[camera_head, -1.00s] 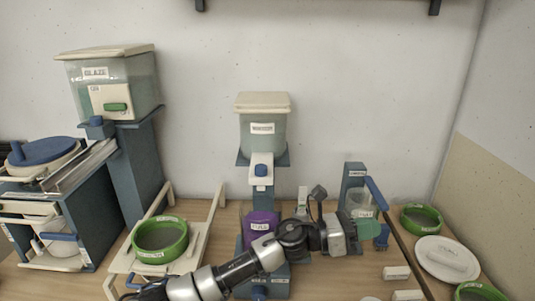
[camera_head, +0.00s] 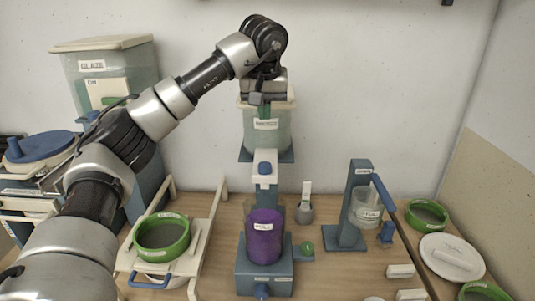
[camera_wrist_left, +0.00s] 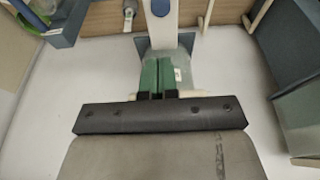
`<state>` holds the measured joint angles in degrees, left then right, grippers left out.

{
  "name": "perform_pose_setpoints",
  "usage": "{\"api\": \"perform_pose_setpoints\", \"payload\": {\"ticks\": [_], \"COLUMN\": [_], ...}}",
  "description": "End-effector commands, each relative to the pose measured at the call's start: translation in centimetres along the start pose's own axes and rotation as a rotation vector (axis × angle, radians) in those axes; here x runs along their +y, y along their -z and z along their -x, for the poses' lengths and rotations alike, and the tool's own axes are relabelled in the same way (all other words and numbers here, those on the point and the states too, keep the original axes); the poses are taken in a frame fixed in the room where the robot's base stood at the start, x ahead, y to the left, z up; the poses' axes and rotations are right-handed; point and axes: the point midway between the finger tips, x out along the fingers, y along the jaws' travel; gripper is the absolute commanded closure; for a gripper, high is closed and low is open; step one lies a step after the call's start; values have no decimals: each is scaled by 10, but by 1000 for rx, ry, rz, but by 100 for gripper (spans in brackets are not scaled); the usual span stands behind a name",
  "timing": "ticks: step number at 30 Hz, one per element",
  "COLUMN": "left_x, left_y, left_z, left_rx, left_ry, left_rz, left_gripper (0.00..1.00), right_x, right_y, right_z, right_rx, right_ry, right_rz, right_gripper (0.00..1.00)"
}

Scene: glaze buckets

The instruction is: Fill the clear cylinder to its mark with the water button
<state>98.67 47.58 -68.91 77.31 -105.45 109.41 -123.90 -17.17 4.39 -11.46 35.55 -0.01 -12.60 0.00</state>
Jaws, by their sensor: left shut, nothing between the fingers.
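A clear cylinder (camera_head: 366,208) with a white label sits in the blue stand (camera_head: 359,180) at the right in the head view; its mark and any water level are too small to read. A clear tank (camera_head: 267,136) with a cream lid stands at the centre. Below it a blue button (camera_head: 264,168) sits on a white block; the button also shows at the top of the wrist view (camera_wrist_left: 160,7). My left gripper (camera_head: 264,112) is shut and empty in front of the upper tank, above the button. Its green fingertips (camera_wrist_left: 158,78) are together. My right gripper is out of view.
A purple container (camera_head: 264,237) stands on a blue base (camera_head: 264,279) below the button. A small grey cup (camera_head: 304,213) is beside it. Green-rimmed sieves (camera_head: 161,237) and a white lid (camera_head: 450,257) lie on the sides. A glaze tank (camera_head: 105,70) stands left, partly behind my arm.

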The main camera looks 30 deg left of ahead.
Motion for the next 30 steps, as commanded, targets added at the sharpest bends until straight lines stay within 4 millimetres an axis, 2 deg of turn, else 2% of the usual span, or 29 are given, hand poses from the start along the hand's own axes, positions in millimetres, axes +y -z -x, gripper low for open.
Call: {"api": "perform_pose_setpoints", "payload": {"ticks": [10, 14, 17, 30], "left_x": [-2, -2, -2, -2], "left_y": [0, 1, 0, -3], "left_z": [0, -8, -23, -110], "left_rx": [1, -1, -3, -2], "left_ry": [6, 7, 8, 7], "left_rz": [-1, 0, 0, -2], "left_gripper": [100, 100, 100, 100], "right_x": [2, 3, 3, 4], "right_y": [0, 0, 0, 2], "right_z": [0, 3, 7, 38], "right_rx": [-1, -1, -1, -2], "right_ry": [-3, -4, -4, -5], "right_rz": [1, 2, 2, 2], "right_gripper": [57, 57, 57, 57]}}
